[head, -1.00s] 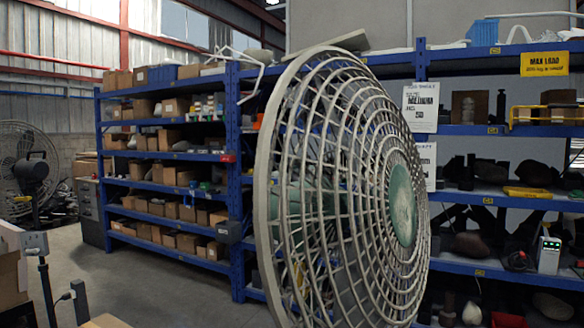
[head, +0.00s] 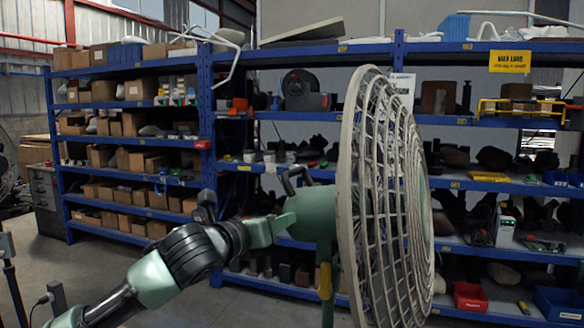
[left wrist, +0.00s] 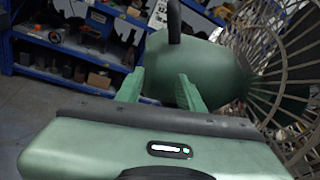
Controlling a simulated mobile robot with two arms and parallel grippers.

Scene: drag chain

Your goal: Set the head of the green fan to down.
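The green fan stands right of centre in the head view, its round grey-white cage (head: 385,190) seen nearly edge-on and facing right, about upright. Behind the cage is its green motor housing (head: 312,213), with a dark handle (head: 290,178) on top. My left gripper (head: 288,224) is at the rear of the housing. In the left wrist view, the two green fingers (left wrist: 160,88) are apart with nothing gripped between them. The housing (left wrist: 200,70) lies just beyond them; I cannot tell whether they touch it. My right gripper is not in view.
Blue shelving (head: 209,130) with cardboard boxes and parts stands behind the fan. The fan's green post (head: 327,275) goes down below the head. Open grey floor (head: 200,285) lies to the left. A dark stand (head: 12,270) is at the left edge.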

